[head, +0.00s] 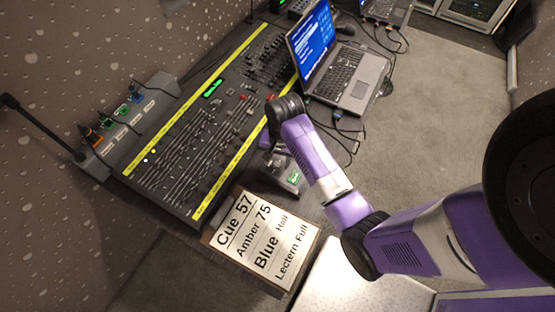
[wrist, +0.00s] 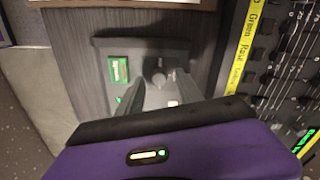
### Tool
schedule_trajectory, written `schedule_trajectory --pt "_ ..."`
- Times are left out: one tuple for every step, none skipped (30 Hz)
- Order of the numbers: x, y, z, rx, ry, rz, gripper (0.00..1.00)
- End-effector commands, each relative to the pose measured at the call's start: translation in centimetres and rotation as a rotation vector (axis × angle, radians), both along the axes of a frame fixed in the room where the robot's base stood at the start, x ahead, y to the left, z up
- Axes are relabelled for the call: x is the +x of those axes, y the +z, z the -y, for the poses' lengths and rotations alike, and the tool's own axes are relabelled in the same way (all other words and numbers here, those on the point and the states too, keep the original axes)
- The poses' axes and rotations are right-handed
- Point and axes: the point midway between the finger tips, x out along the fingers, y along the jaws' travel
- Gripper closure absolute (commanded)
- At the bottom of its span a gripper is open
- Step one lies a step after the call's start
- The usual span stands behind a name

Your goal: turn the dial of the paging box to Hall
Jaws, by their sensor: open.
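The paging box is a small grey box (head: 283,171) on the desk between the mixing desk and the cue card in the head view. It shows in the wrist view (wrist: 103,46) with a green display (wrist: 118,68) on its left part. Its round grey dial (wrist: 158,76) sits near the middle of the box. My gripper (wrist: 160,80) is open, its two fingers pointing at the box with the dial between their tips. I cannot tell whether they touch it. The dial's setting is too small to read. In the head view my arm hides part of the box.
A mixing desk (head: 190,140) with yellow label strips lies left of the box. A white card (head: 262,237) reading Cue 57, Amber 75, Blue Hall, Lectern Full lies at the front. A laptop (head: 340,78) stands behind, with loose cables nearby.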

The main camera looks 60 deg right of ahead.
Motion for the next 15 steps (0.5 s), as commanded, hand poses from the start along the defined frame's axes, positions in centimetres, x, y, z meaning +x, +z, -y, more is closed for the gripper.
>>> schedule_trajectory --pt "-0.04 -0.28 -0.01 0.001 -0.001 -0.001 0.57" --pt "-0.05 -0.40 -0.01 0.001 -0.001 -0.001 0.57" --pt "-0.03 -0.51 0.00 0.001 -0.001 -0.001 0.57" --pt "-0.01 -0.55 0.00 0.000 -0.001 -0.001 0.57" --pt "0.00 -0.58 0.01 0.000 -0.001 0.000 0.57" --pt "0.00 -0.59 0.01 0.000 0.000 0.000 0.57" --pt "0.02 -0.59 0.02 0.000 0.000 0.000 0.57" --pt "0.01 -0.59 0.01 0.000 0.000 0.000 0.57" --pt "0.01 -0.58 0.01 0.000 0.000 0.000 0.57" --pt "0.01 -0.58 0.01 0.000 0.000 0.000 0.57" --pt "0.01 -0.57 0.01 0.000 0.000 0.000 0.61" --pt "0.01 -0.57 0.01 0.000 0.000 0.000 0.69" --pt "0.01 -0.57 0.01 0.000 0.000 0.000 0.75" --pt "0.01 -0.57 0.01 0.000 0.000 0.000 0.80" --pt "0.01 -0.56 0.01 0.000 0.000 0.000 0.88"
